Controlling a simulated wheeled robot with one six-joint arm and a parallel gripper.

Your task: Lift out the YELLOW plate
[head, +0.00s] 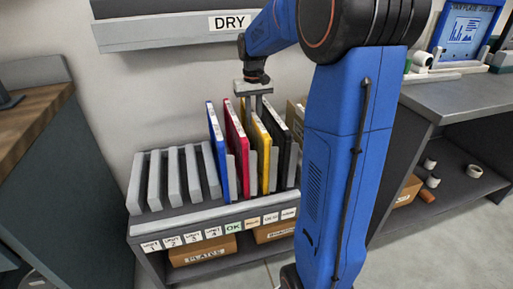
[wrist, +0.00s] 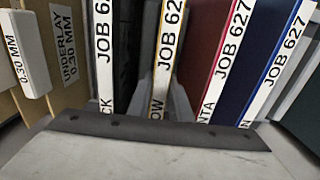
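The yellow plate (head: 266,158) stands upright in a slot of the grey rack, between the magenta-red plate (head: 236,140) and the black plate (head: 277,138). My gripper (head: 254,110) points down at its top edge. In the wrist view the yellow plate's white label edge (wrist: 166,60) reads "JOB 62…" and "…OW", with its lower end close to my gripper's body. Grey finger-like shapes show beside that edge, but whether they touch the plate is unclear. The fingertips are largely hidden among the plates.
A blue plate (head: 217,150) stands left of the red one. Empty slots (head: 172,180) are at the rack's left, above labels UNIT 1 to 4. A DRY shelf (head: 170,32) hangs on the wall above. A counter (head: 455,98) is at right. Underlay boards (wrist: 62,45) stand beyond the black plate.

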